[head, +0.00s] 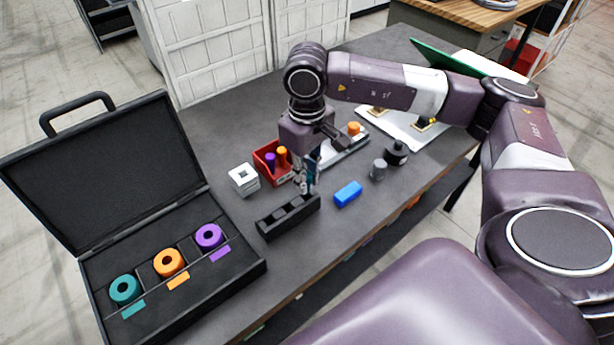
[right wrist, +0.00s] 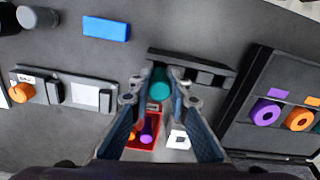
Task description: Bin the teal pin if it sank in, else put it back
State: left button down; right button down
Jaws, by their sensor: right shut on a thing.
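My right gripper (head: 308,188) points down over the right end of the black slotted block (head: 274,224). In the right wrist view its fingers are shut on the teal pin (right wrist: 160,84), whose round end shows between the fingertips. The pin overlaps one end of the black block (right wrist: 212,76) there; I cannot tell whether it is in a slot or above it. In the head view the fingers mostly hide the pin. A red bin (head: 261,165) behind the block holds a purple pin (head: 270,159) and an orange pin (head: 282,153). My left gripper is not in view.
A white block with a square hole (head: 243,180) stands beside the bin. A blue block (head: 348,194), a grey cylinder (head: 378,170) and a black knobbed weight (head: 396,154) lie right. An open black case (head: 235,270) with teal, orange and purple rings fills the left.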

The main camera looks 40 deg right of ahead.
jog(key=shift+b, duration=0.7)
dwell(1.1)
jog(key=shift+f+b, duration=1.2)
jog(key=shift+b, duration=0.05)
dwell(0.3)
jog(key=c, duration=1.4)
grip_release()
jog(key=shift+o, duration=0.2)
jog(key=shift+r+p, duration=2.35)
jog(key=shift+r, duration=2.2)
jog(key=shift+s+f, duration=0.1)
